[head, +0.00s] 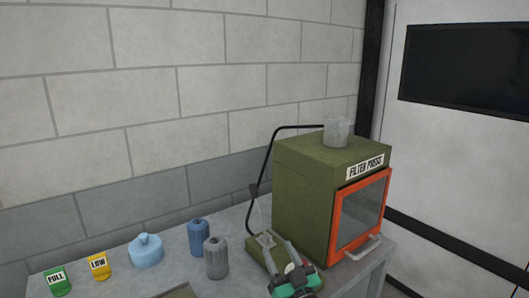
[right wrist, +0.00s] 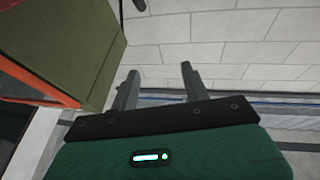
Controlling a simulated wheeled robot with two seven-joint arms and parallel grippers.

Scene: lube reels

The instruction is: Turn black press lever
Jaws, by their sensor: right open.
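The green filter press (head: 305,200) stands on the bench with an orange-framed window door and a "FILTER PRESS" label. At its left side, a thin lever with a dark tip (head: 253,189) rises from a low green base (head: 258,257). A black bent rod or hose (head: 270,150) runs behind it to the press top. My right gripper (head: 278,245) is open and empty in front of the lever base, below the dark tip. In the right wrist view its fingers (right wrist: 157,82) are apart, with the press (right wrist: 85,45) at left and a dark tip (right wrist: 139,5) at the top edge. My left gripper is not in view.
A grey cup (head: 336,132) stands on the press. Blue (head: 198,238) and grey (head: 216,258) bottles, a light blue jug (head: 146,250), and yellow LOW (head: 99,267) and green FULL (head: 57,281) containers stand left on the bench. A block wall is behind.

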